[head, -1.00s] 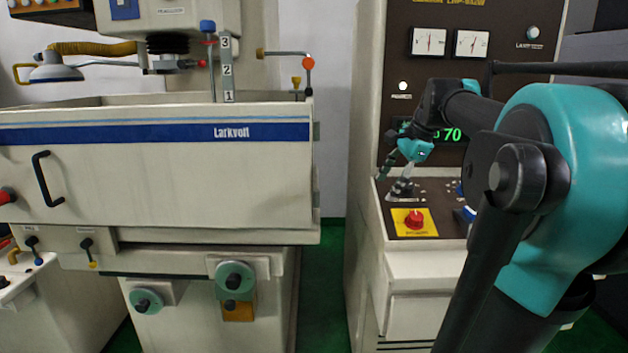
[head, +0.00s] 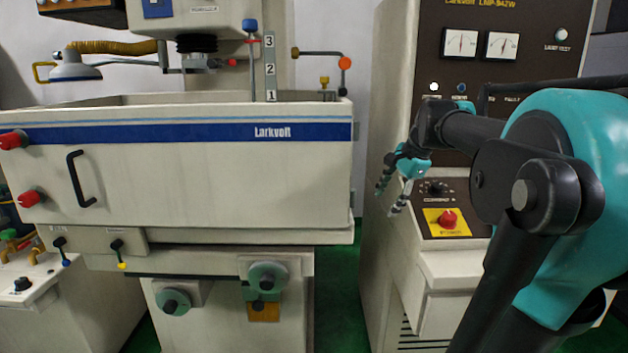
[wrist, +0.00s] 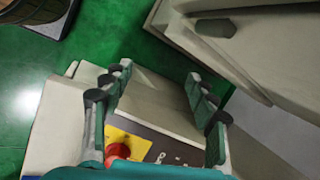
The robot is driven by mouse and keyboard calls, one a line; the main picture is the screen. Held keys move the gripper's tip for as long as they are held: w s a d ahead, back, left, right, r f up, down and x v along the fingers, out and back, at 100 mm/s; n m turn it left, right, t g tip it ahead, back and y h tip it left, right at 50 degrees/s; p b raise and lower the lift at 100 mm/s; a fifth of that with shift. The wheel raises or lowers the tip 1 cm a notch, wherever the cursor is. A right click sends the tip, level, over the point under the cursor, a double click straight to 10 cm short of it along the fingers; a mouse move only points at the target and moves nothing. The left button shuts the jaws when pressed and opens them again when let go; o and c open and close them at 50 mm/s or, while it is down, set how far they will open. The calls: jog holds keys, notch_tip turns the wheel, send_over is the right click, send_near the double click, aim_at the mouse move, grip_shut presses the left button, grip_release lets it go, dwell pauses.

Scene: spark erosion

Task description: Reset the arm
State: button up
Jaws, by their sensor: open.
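My gripper (head: 392,189) is open and empty in the head view. It hangs fingers down in the air at the left edge of the brown control cabinet (head: 468,110). In the wrist view my gripper (wrist: 162,92) shows its fingers spread, with nothing between them. A red knob on a yellow plate (head: 447,219) is on the cabinet's sloped panel, right of and below the fingers. The red knob (wrist: 118,151) also shows in the wrist view, near the base of the left fingers. My arm covers the right part of the cabinet.
The cream Larkvolt tank (head: 200,180) fills the left, with a black handle (head: 77,180) and red knobs (head: 30,198). Green floor (head: 345,285) shows in the gap between tank and cabinet. A wooden barrel (wrist: 35,10) stands at the wrist view's upper left.

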jog(key=s+f+n+h, duration=0.1)
jog(key=s+f+n, duration=0.3)
jog(key=f, duration=0.5)
jog(key=s+f+n+h, duration=0.1)
jog(key=s+f+n, duration=0.4)
jog(key=f, duration=0.5)
jog(key=s+f+n+t+h, duration=0.1)
jog(key=s+f+n, duration=0.4)
jog(key=s+f, duration=0.3)
jog(key=shift+s+a+f+h, duration=0.25)
jog(key=shift+f+h, duration=0.05)
jog(key=shift+f, duration=0.65)
